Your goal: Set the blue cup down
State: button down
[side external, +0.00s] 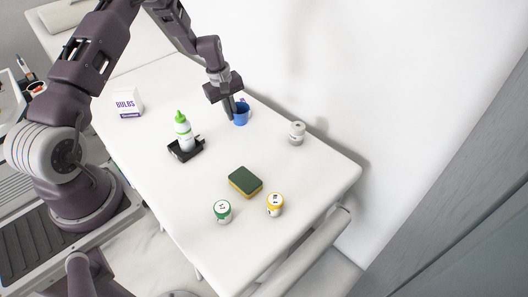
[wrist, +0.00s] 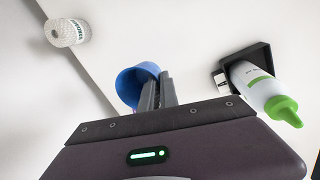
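The blue cup (side external: 241,117) is near the back edge of the white table, against my gripper (side external: 230,106). In the wrist view the cup (wrist: 128,88) is at my fingertips (wrist: 157,88). The two fingers are close together at its rim, and the gripper looks shut on the cup's wall. The fingers hide part of the cup. I cannot tell whether its base touches the table.
A green-capped white bottle (side external: 183,134) stands in a black holder (side external: 198,151). A white roll (side external: 296,133) stands to the right. A sponge (side external: 245,181), green-lidded jar (side external: 222,210), yellow-lidded jar (side external: 275,204) and bulbs box (side external: 128,103) are on the table (side external: 320,185).

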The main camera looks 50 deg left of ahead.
jog(key=w+d+r+m, duration=0.2)
jog(key=d+m, duration=0.2)
jog(key=d, duration=0.5)
jog(key=shift+h, duration=0.3)
jog(key=f, duration=1)
jog(key=shift+s+d, duration=0.1)
jog(key=shift+d, duration=0.1)
jog(key=c, duration=1.6)
grip_release()
jog(key=shift+f, duration=0.15)
